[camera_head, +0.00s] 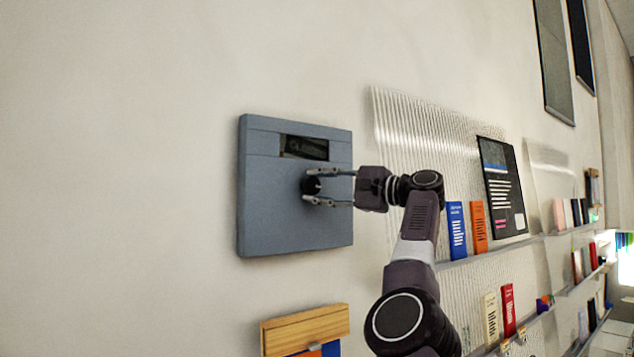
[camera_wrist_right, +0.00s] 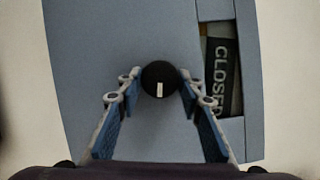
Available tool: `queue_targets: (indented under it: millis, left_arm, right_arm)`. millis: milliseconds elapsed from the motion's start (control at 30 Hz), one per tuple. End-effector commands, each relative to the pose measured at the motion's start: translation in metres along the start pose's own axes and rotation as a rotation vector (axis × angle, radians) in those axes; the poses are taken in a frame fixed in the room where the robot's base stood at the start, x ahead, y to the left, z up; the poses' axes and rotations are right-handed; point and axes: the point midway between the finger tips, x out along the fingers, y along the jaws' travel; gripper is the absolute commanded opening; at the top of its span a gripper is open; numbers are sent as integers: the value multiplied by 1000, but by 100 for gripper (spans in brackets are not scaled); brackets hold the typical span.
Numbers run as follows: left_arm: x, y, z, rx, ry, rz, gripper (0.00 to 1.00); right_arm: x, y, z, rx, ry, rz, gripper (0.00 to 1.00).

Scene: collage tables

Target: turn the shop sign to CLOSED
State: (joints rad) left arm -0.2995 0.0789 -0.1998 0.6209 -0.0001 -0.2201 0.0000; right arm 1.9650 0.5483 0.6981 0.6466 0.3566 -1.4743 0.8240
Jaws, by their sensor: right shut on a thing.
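The shop sign is a blue-grey square panel (camera_head: 290,225) on the wall, with a dark window (camera_head: 305,147) near its top. In the right wrist view the window (camera_wrist_right: 222,70) shows the word CLOSED in light letters, with a tan strip at one edge. A round black knob (camera_head: 312,186) sits below the window; its white mark shows in the right wrist view (camera_wrist_right: 159,88). My right gripper (camera_head: 310,187) is shut on the knob, one finger on each side; it also shows in the right wrist view (camera_wrist_right: 160,92). My left gripper is out of view.
To the right, ribbed wall panels and shelves hold books, a blue one (camera_head: 456,230) and an orange one (camera_head: 478,227) among them, and a black poster (camera_head: 502,187). A wooden block (camera_head: 305,329) is below the sign. The wall left of the sign is bare.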

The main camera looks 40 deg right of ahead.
Motion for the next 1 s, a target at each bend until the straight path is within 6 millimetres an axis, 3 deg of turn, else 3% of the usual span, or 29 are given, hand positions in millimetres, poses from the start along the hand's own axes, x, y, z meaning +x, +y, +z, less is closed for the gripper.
queue_targets:
  millis: [400, 900, 933, 1000]
  left_arm:
    - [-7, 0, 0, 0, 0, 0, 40]
    - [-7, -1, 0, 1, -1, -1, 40]
    - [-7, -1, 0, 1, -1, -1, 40]
    - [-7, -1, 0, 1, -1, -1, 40]
  right_arm:
    - [1, 3, 0, -154, -4, 76, 10]
    - [1, 4, 0, -170, -4, 83, 10]
    - [1, 4, 0, -170, -4, 83, 35]
    - [1, 4, 0, -170, -4, 83, 43]
